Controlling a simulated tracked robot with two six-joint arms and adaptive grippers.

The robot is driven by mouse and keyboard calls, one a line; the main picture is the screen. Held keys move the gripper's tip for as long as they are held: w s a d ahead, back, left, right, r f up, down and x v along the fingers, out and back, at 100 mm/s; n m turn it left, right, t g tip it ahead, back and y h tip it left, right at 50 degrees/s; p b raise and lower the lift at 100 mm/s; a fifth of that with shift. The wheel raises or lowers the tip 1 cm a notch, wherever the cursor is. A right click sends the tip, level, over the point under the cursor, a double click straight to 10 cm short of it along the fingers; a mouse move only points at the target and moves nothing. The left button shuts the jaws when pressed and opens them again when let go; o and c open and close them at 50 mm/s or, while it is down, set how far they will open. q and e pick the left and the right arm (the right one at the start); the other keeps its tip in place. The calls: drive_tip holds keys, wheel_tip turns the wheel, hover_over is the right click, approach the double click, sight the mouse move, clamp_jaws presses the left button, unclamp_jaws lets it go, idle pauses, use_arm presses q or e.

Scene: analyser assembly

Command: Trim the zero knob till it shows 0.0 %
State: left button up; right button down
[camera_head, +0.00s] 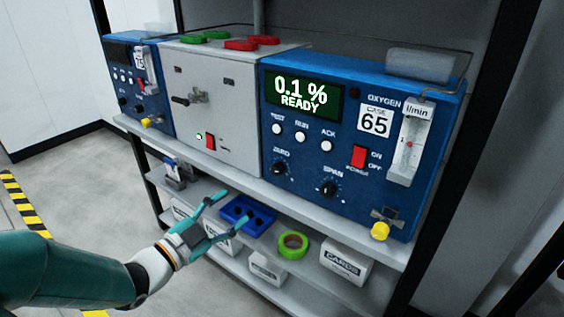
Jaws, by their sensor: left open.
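The blue analyser (375,85) on the right of the shelf shows "0.1 % READY" on its green display (302,95). The black zero knob (278,168) is on its front at the lower left, under the ZERO label. The black span knob (328,188) is to its right. My left gripper (218,214) is open and empty, in front of the lower shelf. It is below and to the left of the zero knob, apart from it. My right gripper is not in view.
A grey box (212,115) with a lever latch stands left of the analyser, and another blue unit (130,75) beyond it. Below are a blue tray (238,225), green tape (293,244) and a CARDS box (347,264). A yellow knob (380,231) sits at the analyser's lower right.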

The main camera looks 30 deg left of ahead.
sight(275, 172)
use_arm(q)
drive_tip(key=shift+y, duration=0.3)
drive_tip(key=w, duration=1.6)
drive_tip(key=shift+w+d, duration=0.15)
drive_tip(key=shift+d, duration=0.1)
